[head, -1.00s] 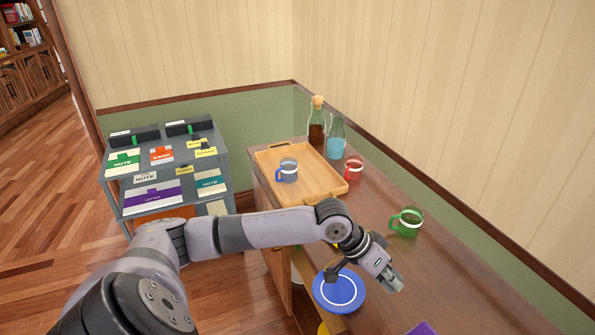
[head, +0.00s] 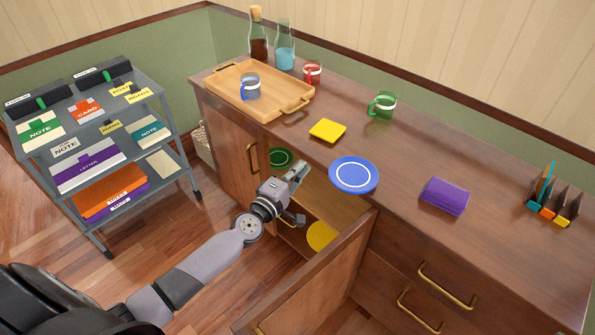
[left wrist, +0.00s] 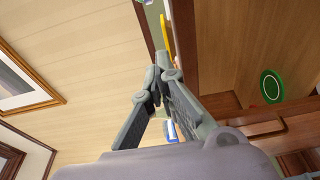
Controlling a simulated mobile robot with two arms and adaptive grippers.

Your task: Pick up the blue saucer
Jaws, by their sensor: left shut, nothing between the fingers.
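The blue saucer (head: 353,175) with a white ring lies flat at the front edge of the wooden counter. My left gripper (head: 299,171) is to the left of the saucer, in front of the counter edge and before the open cupboard. It is shut and empty, apart from the saucer. In the left wrist view its fingers (left wrist: 157,78) are closed together. A small blue and white patch shows between the finger links there; I cannot tell what it is. My right gripper is not in view.
An open cabinet door (head: 313,277) stands below the saucer. Inside the cupboard are a green saucer (head: 281,158) and a yellow round piece (head: 320,236). A yellow napkin (head: 328,130), green mug (head: 382,105) and purple roll (head: 444,196) surround the saucer on the counter.

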